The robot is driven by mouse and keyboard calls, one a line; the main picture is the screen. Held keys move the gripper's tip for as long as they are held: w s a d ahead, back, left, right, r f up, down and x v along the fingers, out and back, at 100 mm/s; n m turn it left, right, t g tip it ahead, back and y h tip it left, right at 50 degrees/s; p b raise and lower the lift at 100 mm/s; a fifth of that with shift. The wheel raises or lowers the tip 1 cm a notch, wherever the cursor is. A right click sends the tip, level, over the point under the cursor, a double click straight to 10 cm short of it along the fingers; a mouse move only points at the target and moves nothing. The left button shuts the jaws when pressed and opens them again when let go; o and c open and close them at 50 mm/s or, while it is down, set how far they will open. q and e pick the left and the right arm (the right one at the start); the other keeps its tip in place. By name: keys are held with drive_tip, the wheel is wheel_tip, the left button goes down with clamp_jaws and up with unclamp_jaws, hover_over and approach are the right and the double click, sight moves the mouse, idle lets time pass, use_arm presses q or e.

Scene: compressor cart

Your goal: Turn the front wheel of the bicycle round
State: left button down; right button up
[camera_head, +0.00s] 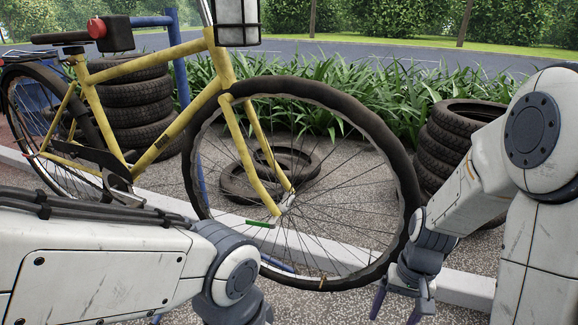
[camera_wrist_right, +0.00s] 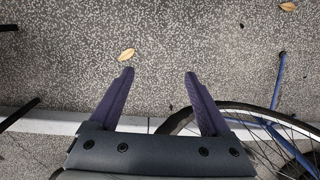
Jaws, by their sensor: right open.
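The bicycle's yellow frame (camera_head: 165,139) stands side-on in the head view. Its front wheel (camera_head: 402,172) has a black tyre, thin spokes and a hub at the yellow fork end. My right gripper (camera_head: 399,303) is at the wheel's lower right, its purple fingers pointing down. In the right wrist view the gripper (camera_wrist_right: 158,73) is open with only ground between its fingertips. There the front wheel (camera_wrist_right: 245,107) arcs behind the right-hand finger; whether they touch I cannot tell. My left arm crosses the lower left of the head view; its gripper is outside the frame.
A tyre stack (camera_head: 443,150) stands right of the wheel, another tyre stack (camera_head: 130,104) behind the frame. Loose tyres (camera_head: 240,186) lie behind the wheel. A blue rack post (camera_head: 179,65) and a pale kerb (camera_head: 465,288) run close by. Green plants (camera_head: 350,97) line the back.

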drive_tip(key=s+a+r+n+t, duration=0.1)
drive_tip(key=s+a+r+n, duration=0.45)
drive_tip(key=a, duration=0.25)
drive_tip(key=s+a+r+n, duration=0.45)
drive_tip(key=s+a, duration=0.25)
drive_tip(key=a, duration=0.2)
wheel_tip(320, 180, up, 38)
drive_tip(key=n+p, duration=0.1)
drive_tip(key=p, duration=3.6)
drive_tip(key=shift+s+f+p, duration=0.2)
drive_tip(key=shift+s+p, duration=0.1)
drive_tip(key=shift+p, duration=0.1)
